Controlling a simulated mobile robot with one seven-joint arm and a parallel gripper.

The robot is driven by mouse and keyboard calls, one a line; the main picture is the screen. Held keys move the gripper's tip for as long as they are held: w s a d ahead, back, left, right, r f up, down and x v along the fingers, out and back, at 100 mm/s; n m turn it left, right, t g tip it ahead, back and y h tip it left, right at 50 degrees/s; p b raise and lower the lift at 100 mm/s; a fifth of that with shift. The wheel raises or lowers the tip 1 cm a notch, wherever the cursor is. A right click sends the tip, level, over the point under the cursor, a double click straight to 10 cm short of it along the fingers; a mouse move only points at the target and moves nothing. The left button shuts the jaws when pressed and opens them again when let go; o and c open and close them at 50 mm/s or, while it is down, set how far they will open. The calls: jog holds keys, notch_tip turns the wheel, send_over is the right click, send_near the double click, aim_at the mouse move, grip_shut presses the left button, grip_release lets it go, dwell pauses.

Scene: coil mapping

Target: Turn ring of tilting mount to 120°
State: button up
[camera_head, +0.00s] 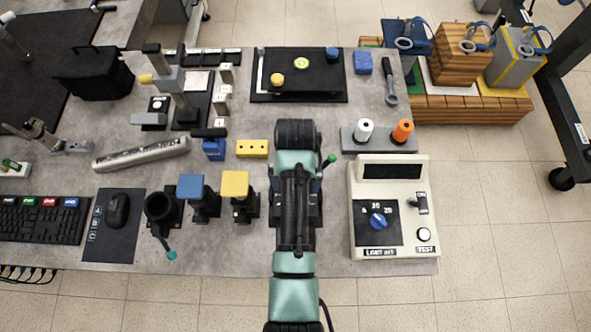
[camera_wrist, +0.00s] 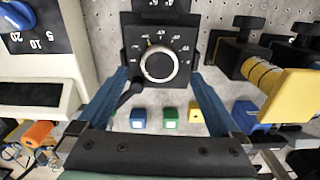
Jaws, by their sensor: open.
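In the wrist view a black mount (camera_wrist: 187,30) carries a round ring (camera_wrist: 159,64) with a silver rim and a dark face. Small pale scale marks surround it; their numbers are too blurred to read. A dark lever (camera_wrist: 128,95) sticks out at the ring's lower left. My gripper (camera_wrist: 160,88) is open, with one blue finger on each side of the mount and nothing held between them. I cannot tell whether the fingers touch it. In the head view my arm hides most of the mount; a green-tipped lever (camera_head: 329,160) shows at its right.
A light meter box (camera_head: 392,250) stands close on the right. Yellow (camera_head: 235,185) and blue (camera_head: 192,187) topped posts stand on the left, with a black ring holder (camera_head: 162,207) beyond them. A black plate (camera_head: 322,75) lies behind. Small coloured blocks (camera_wrist: 170,118) show below the ring.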

notch_tip(320, 180, up, 8)
jog(key=shift+f+b, duration=0.2)
jog(key=shift+b, duration=0.1)
dwell(0.4)
